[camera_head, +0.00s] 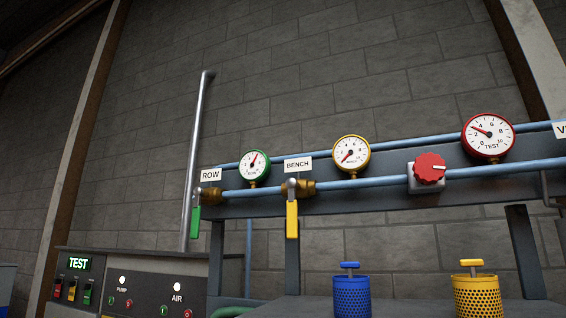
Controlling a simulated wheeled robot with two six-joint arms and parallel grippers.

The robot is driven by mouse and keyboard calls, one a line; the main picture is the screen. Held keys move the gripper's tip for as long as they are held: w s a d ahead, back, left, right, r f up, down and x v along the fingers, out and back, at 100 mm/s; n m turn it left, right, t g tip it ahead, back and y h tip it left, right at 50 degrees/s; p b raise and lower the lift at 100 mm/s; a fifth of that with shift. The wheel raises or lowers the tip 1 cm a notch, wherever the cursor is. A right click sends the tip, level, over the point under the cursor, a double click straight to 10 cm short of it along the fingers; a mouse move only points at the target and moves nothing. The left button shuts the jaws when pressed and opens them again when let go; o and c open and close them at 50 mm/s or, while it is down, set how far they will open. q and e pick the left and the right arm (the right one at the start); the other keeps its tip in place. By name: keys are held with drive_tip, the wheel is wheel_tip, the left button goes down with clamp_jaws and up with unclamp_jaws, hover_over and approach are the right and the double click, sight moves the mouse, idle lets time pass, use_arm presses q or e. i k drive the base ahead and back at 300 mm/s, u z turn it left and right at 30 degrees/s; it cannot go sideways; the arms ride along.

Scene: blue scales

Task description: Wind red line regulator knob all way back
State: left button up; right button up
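The red regulator knob (429,169) sits on a light square base on the blue pipe, at the right of the view. A white mark on the knob points right. Above it, the red-rimmed TEST gauge (488,135) has its needle toward the upper left, near the 2. Neither of my grippers shows in this view.
A green-rimmed gauge (255,165) and a yellow-rimmed gauge (351,152) stand farther left on the pipe. A green lever (195,221) and a yellow lever (292,219) hang below. A blue canister (351,296) and a yellow canister (478,296) stand below. A control panel (140,290) is at lower left.

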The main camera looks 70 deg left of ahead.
sight(429, 169)
drive_tip(key=u, duration=1.6)
